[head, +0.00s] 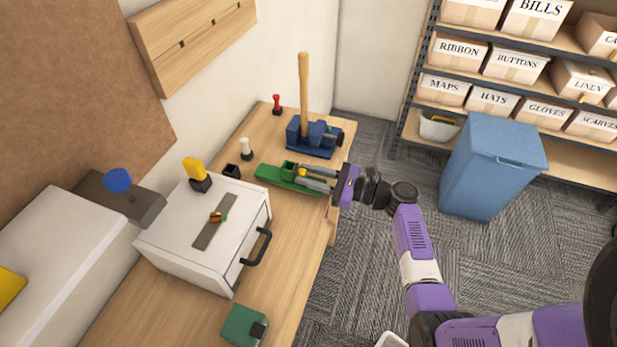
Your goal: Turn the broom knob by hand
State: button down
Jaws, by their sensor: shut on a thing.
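A light wooden handle (304,90), which may be the broom, stands upright in a blue clamp-like base (302,139) at the back of the workbench. A dark round part (337,135), perhaps a knob, is at this base's right side. My gripper (302,175) is in front of the blue base, reaching in from the right over a green fixture (272,175). Its grey fingers are closed on a small yellow piece (302,172) at the fixture. The fingers partly hide that piece. My gripper is apart from the wooden handle.
A white drawer box (170,235) with a dark handle (258,248) stands left of the fixture. Small red (277,103), white (247,147) and yellow (193,167) handled items stand nearby. A blue bin (492,165) and shelves of boxes are at right.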

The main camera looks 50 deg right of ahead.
jog(key=shift+n, duration=0.5)
jog(key=c, duration=1.1)
grip_release()
jog(key=shift+c, duration=0.2)
jog(key=b+v, duration=0.1)
jog(key=v, duration=0.7)
